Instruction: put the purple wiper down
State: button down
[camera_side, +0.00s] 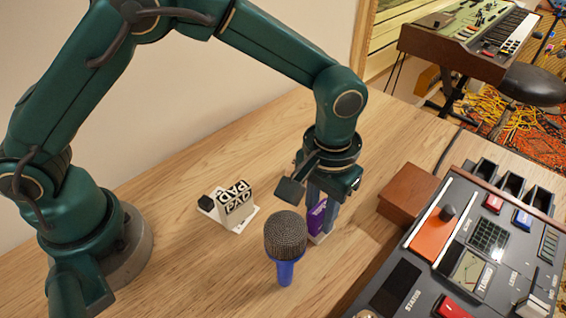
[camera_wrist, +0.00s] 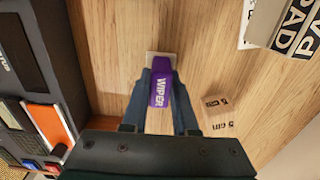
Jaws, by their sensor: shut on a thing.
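The purple wiper (camera_side: 317,215) is held between the fingers of my gripper (camera_side: 321,203), partly hidden by them in the side view. In the wrist view the purple wiper (camera_wrist: 161,88), lettered WIPER, sits between the two blue-grey fingers of my gripper (camera_wrist: 160,95). A pale flat end shows at the wiper's far side in the wrist view and at its bottom in the side view. The wiper is low over the wooden table (camera_side: 180,265); I cannot tell whether it touches the wood.
A microphone (camera_side: 285,240) with a blue handle stands in front of my gripper. A lettered block (camera_side: 236,199) sits on a white base at left. A control console (camera_side: 470,262) and brown box (camera_side: 408,190) are at right. A small wood-coloured block (camera_wrist: 215,112) lies beside my fingers.

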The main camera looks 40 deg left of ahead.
aim_at(320, 206)
jog(key=shift+r, duration=0.15)
jog(key=shift+r, duration=0.3)
jog(key=r, duration=0.3)
jog(key=shift+a+r, duration=0.2)
jog(key=shift+r, duration=0.2)
jog(key=w+a+r+m, duration=0.1)
jog(key=w+a+r, duration=0.15)
jog(key=a, duration=0.55)
jog(key=w+a+r+m, duration=0.1)
jog(key=a+r, duration=0.3)
jog(key=a, duration=0.5)
jog(key=a+f+n, duration=0.1)
jog(key=a+f, duration=0.2)
jog(key=a+f+n, duration=0.1)
jog(key=a+f, duration=0.2)
jog(key=shift+w+a+f, duration=0.15)
jog(key=shift+w+a, duration=0.05)
jog(key=shift+a, duration=0.1)
jog(key=shift+f, duration=2.3)
